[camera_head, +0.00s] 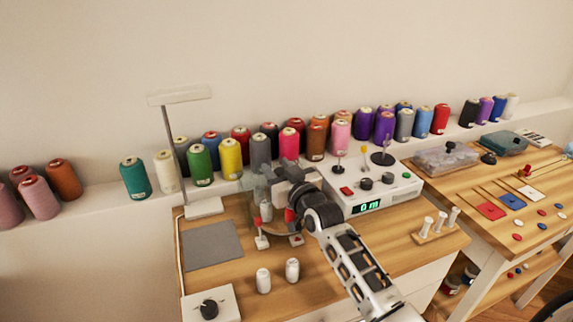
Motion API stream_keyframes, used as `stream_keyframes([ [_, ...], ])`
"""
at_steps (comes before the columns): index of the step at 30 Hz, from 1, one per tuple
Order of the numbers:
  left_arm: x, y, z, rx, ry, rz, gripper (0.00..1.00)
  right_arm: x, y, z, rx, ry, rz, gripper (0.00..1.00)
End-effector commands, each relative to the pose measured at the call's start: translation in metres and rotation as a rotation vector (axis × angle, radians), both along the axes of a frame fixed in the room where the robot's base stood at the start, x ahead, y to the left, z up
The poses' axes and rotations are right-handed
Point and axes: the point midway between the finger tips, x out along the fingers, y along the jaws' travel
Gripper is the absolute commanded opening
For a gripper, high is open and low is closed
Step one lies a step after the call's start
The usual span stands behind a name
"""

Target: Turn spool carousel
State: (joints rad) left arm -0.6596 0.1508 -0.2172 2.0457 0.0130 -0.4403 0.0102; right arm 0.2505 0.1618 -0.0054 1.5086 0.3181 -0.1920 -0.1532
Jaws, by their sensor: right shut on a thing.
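The spool carousel (259,184) stands on the wooden table behind my right gripper and is largely hidden by it. It looks greyish and partly see-through. A white spool (266,211) shows at its front. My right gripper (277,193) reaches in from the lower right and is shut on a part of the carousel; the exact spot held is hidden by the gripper. My left gripper is not in view.
Two white spools (264,281) stand on the table in front. A white device with a green display (369,207) stands close on the right. A grey mat (212,246) lies on the left, and a lamp (171,135) stands behind it. Several thread cones line the wall ledge.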

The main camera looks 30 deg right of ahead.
Motion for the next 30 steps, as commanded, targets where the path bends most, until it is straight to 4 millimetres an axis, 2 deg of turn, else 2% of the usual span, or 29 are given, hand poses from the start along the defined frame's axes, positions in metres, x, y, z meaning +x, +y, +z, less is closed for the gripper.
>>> stream_keyframes([
  [5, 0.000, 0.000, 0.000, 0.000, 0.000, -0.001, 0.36, 0.000, -0.003, 0.000, -0.004, 0.000, -0.003, 0.00],
  [6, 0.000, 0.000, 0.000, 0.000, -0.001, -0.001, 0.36, 0.000, -0.003, 0.000, -0.004, -0.001, -0.003, 0.40],
  [8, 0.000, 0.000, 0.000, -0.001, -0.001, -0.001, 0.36, -0.001, -0.003, 0.000, -0.004, -0.001, -0.004, 0.57],
  [16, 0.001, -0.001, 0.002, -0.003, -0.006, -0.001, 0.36, -0.001, -0.002, 0.000, -0.002, -0.001, -0.001, 0.58],
  [20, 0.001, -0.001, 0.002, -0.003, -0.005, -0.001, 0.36, -0.008, -0.001, 0.000, -0.002, -0.001, -0.001, 0.58],
  [23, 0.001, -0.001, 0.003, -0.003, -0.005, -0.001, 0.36, -0.023, -0.002, -0.001, -0.002, -0.001, 0.000, 0.58],
  [30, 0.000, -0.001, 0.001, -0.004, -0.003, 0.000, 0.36, -0.080, -0.003, -0.001, -0.003, 0.001, -0.001, 0.58],
])
